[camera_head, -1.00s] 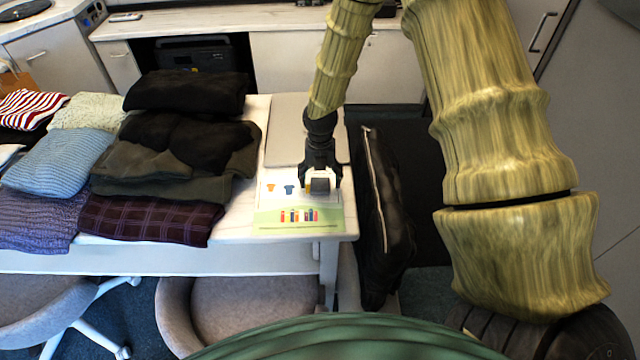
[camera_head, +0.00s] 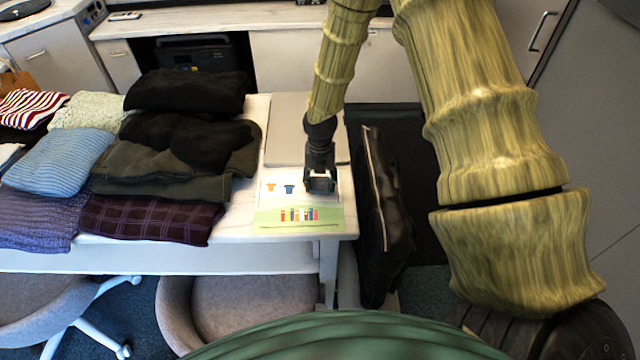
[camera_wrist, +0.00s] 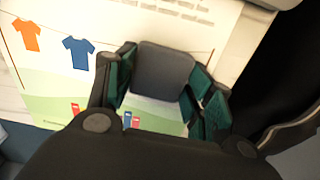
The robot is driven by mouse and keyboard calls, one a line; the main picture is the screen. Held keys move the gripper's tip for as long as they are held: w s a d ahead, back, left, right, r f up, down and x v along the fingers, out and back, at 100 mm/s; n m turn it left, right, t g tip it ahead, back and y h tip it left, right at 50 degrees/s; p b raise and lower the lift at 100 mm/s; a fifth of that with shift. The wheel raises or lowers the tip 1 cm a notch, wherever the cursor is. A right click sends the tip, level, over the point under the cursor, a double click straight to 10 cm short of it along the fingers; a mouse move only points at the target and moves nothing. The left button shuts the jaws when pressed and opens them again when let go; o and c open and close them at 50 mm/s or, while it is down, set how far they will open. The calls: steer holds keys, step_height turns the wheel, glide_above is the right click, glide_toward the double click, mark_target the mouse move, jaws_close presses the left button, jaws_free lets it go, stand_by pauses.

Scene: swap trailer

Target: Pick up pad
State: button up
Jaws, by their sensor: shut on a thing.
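The pad (camera_wrist: 162,70) is a small dark grey block with rounded corners. In the wrist view it sits between the two green-lined fingers of my gripper (camera_wrist: 160,88), which is shut on it. In the head view my gripper (camera_head: 320,184) points down over a printed sheet (camera_head: 298,222) near the table's right end, and the pad is mostly hidden by the fingers. I cannot tell whether the pad touches the sheet or is just above it.
Folded clothes (camera_head: 150,218) are stacked on the table left of my gripper. A grey flat board (camera_head: 288,128) lies behind the sheet. A black bag (camera_head: 384,215) stands against the table's right side. Chairs (camera_head: 240,305) are in front.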

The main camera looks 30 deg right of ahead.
mark_target(319, 185)
steer(key=shift+r, duration=0.1)
steer(key=shift+w+r+b, duration=0.1)
steer(key=shift+r+b, duration=0.35)
steer(key=shift+r, duration=0.5)
steer(key=shift+s+a+r+b, duration=0.35)
steer(key=shift+a+r+b, duration=0.05)
steer(key=shift+r, duration=0.25)
steer(key=s+a+b, duration=0.1)
steer(key=s+a, duration=0.2)
steer(key=s+a+r+b, duration=0.1)
steer(key=s+a, duration=0.2)
steer(key=a, duration=0.1)
steer(key=s+a+b, duration=0.1)
steer(key=s+a, duration=0.2)
steer(key=a, duration=0.1)
steer(key=shift+s+a+r, duration=0.25)
steer(key=shift+s+r, duration=0.05)
steer(key=shift+s, duration=0.1)
steer(key=shift+o, duration=1.2)
steer(key=c, duration=0.3)
